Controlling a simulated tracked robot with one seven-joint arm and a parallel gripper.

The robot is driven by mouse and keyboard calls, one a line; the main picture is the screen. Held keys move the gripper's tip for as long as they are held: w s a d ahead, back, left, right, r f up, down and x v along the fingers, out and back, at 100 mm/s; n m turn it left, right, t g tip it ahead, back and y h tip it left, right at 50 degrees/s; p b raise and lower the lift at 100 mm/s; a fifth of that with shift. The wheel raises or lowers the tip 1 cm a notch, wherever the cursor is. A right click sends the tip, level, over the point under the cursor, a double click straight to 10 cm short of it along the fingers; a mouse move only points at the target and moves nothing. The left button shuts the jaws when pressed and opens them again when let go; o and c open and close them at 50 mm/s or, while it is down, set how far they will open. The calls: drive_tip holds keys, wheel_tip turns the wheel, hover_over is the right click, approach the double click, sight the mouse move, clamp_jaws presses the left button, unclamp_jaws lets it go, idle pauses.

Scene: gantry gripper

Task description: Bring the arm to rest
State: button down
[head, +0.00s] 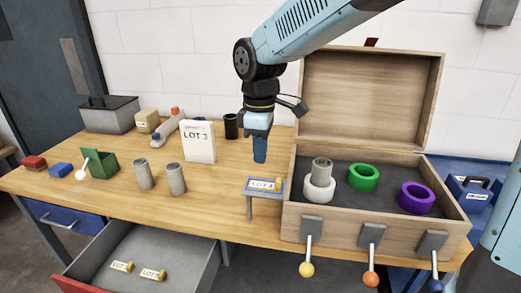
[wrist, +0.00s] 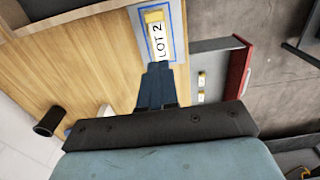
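My gripper (head: 260,158) hangs pointing down above the wooden table, left of the open wooden box. Its two blue fingers are together, with nothing visible between them. In the wrist view the closed fingers (wrist: 157,88) point toward a small stand with a blue-edged top. In the head view this stand (head: 251,193) is in front of and below my gripper, apart from it. On it lies a yellow-ended piece with a white label (head: 262,185), which reads LOT 2 in the wrist view (wrist: 160,40). My arm (head: 310,28) reaches in from the upper right.
The wooden box (head: 292,200) holds white, green and purple rings; a grey cylinder (head: 322,170) stands in the white one. Levers hang at its front. Two grey cylinders (head: 176,179) and a white sign (head: 199,145) stand on the table. An open drawer (head: 195,262) holds labelled yellow pieces.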

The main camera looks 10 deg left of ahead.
drive_tip(key=s+d+r+m+t, duration=0.1)
drive_tip(key=d+r+m, duration=0.25)
drive_tip(key=d, duration=0.55)
drive_tip(key=s+d+r+m+t, duration=0.1)
drive_tip(key=d+r+m+t, duration=0.15)
drive_tip(key=d+m, duration=0.45)
drive_tip(key=s+d+m+t, duration=0.2)
drive_tip(key=s+d+m, duration=0.4)
drive_tip(key=d, duration=0.8)
drive_tip(key=s, duration=0.2)
drive_tip(key=shift+s+d+r+m, duration=0.15)
drive_tip(key=shift+s+r+m, duration=0.15)
drive_tip(key=shift+s+m, duration=0.1)
